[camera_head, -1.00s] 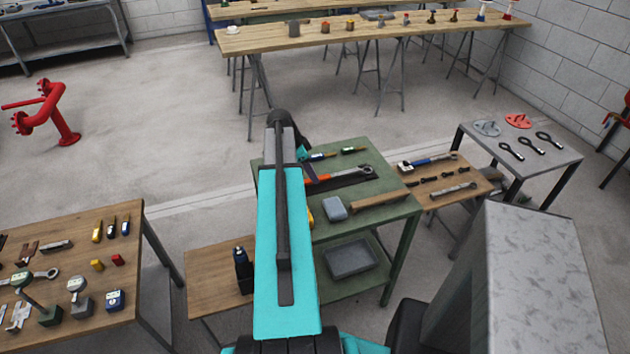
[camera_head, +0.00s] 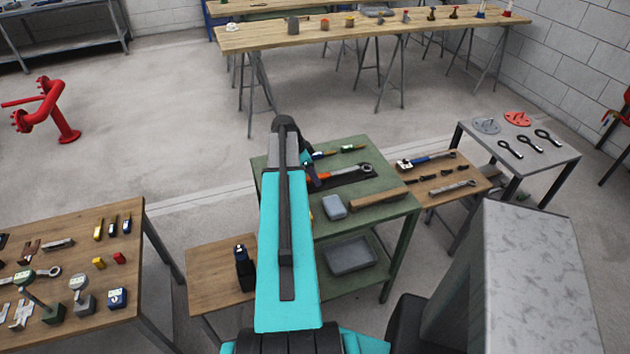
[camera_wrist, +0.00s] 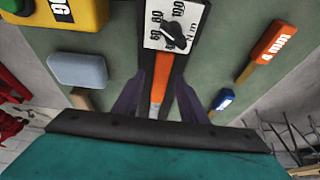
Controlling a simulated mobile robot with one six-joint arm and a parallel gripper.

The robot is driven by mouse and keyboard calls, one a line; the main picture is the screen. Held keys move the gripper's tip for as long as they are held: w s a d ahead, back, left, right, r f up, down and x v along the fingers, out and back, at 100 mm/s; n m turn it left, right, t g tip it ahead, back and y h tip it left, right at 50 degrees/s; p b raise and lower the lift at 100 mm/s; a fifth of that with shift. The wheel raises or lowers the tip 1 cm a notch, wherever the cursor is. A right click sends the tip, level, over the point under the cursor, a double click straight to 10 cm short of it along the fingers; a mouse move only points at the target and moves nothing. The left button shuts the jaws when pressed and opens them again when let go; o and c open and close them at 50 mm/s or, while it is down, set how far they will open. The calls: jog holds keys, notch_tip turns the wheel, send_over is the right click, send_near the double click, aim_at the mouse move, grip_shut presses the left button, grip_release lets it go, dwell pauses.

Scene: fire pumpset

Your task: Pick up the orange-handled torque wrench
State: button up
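The torque wrench (camera_head: 345,174) lies on the green bench with its orange handle to the left and its ring head to the right. In the wrist view its scale face, marked in N m, is at the top, and the orange handle (camera_wrist: 158,88) runs down from it. My gripper (camera_head: 312,181) is low over the handle end. In the wrist view the two dark fingers of my gripper (camera_wrist: 160,88) stand apart, one on each side of the handle. I cannot tell whether they touch it. The lower handle is hidden behind my wrist.
The green bench (camera_head: 390,212) also bears a mallet (camera_head: 375,200) with a pale blue-grey head, and several screwdrivers. An orange-handled 4 mm tool (camera_wrist: 268,48) and a blue one (camera_wrist: 222,100) lie beside the wrench. A yellow gauge (camera_wrist: 75,15) is at the upper left.

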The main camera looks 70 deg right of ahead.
grip_shut()
jog(key=shift+r, duration=0.2)
notch_tip(320, 180, up, 10)
jog(key=b, duration=0.3)
jog(key=shift+f, duration=0.15)
dwell(0.5)
dwell(0.6)
